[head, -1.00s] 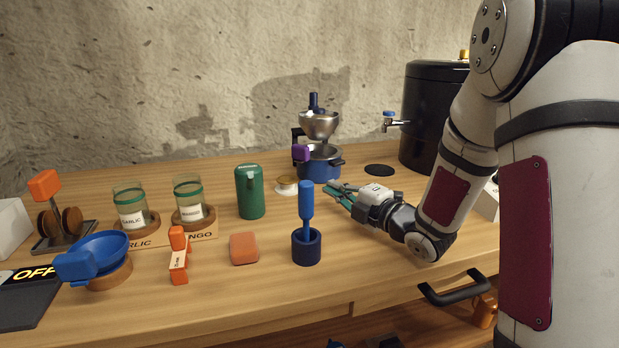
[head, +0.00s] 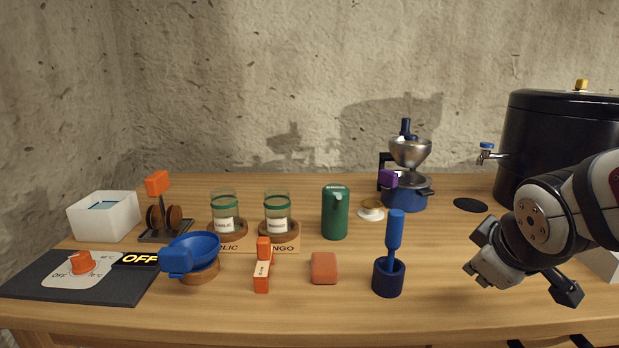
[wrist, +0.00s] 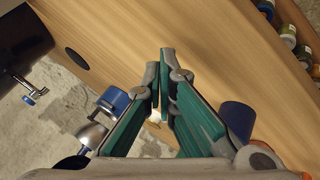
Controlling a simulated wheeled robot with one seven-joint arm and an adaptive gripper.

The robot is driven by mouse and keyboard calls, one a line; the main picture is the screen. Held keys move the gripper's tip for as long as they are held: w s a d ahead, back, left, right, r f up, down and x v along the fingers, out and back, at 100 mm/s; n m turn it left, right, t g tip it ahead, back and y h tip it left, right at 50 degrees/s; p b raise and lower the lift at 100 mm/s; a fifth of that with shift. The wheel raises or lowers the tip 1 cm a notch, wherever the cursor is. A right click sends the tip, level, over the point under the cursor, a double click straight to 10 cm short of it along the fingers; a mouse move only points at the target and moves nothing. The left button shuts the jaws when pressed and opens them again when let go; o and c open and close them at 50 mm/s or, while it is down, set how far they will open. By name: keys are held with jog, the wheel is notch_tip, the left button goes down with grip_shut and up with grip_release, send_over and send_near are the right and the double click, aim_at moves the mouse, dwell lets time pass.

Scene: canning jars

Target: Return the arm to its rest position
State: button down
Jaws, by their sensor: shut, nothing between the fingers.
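My arm (head: 545,215) is folded at the right of the head view, over the right part of the counter. The wooden counter (head: 330,318) lies beyond the fingertips.
A black canner (head: 555,140) with a tap stands behind the arm. A blue pot (head: 404,198) with a steel funnel is left of it. A blue tool in a navy holder (head: 388,279) stands nearest the arm. Jars, a green canister (head: 335,212) and a hotplate (head: 60,285) are farther left.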

jog(key=s+a+m+g+y, duration=0.1)
jog(key=s+a+m+g, duration=0.3)
jog(key=s, duration=0.9)
jog(key=s+a+m+g+y, duration=0.1)
jog(key=s+a+m+g, duration=0.25)
jog(key=s, duration=0.95)
notch_tip(320, 180, up, 28)
jog(key=t+p, duration=0.4)
jog(key=p, duration=2.3)
jog(key=shift+s+a, duration=0.15)
jog(key=shift+s, duration=0.05)
